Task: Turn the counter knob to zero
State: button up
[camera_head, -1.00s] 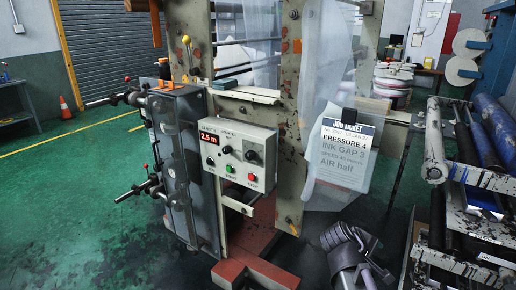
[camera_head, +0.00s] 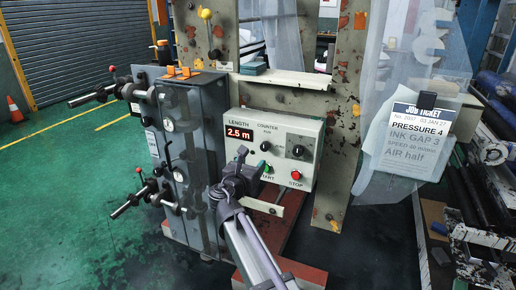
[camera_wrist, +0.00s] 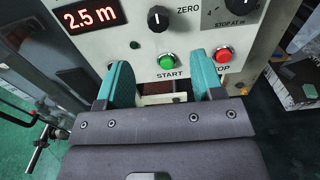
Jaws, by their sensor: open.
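The counter knob (camera_wrist: 158,18) is black and round with a pale pointer line that points roughly up in the wrist view, and the word ZERO is printed to its right. In the head view the same knob (camera_head: 265,146) is small on the pale control panel (camera_head: 242,121). The red length display (camera_head: 239,132) reads 2.5 m. My gripper (camera_wrist: 165,82) is open and empty, with its two teal fingers apart below the knob, at the level of the START button. In the head view my gripper (camera_head: 258,172) partly hides the lower left of the panel.
A green START button (camera_wrist: 167,61) and a red STOP button (camera_wrist: 223,55) sit below the knobs, close to my fingers. A second black knob (camera_head: 297,151), labelled STOP AT, is to the right. A grey box with levers (camera_head: 180,120) stands left of the panel. A job ticket (camera_head: 416,132) hangs to the right.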

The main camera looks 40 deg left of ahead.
aim_at(264, 148)
jog(key=x, duration=1)
jog(key=shift+w+a, duration=0.25)
jog(key=shift+w, duration=0.1)
jog(key=shift+c, duration=0.2)
jog(key=c, duration=0.9)
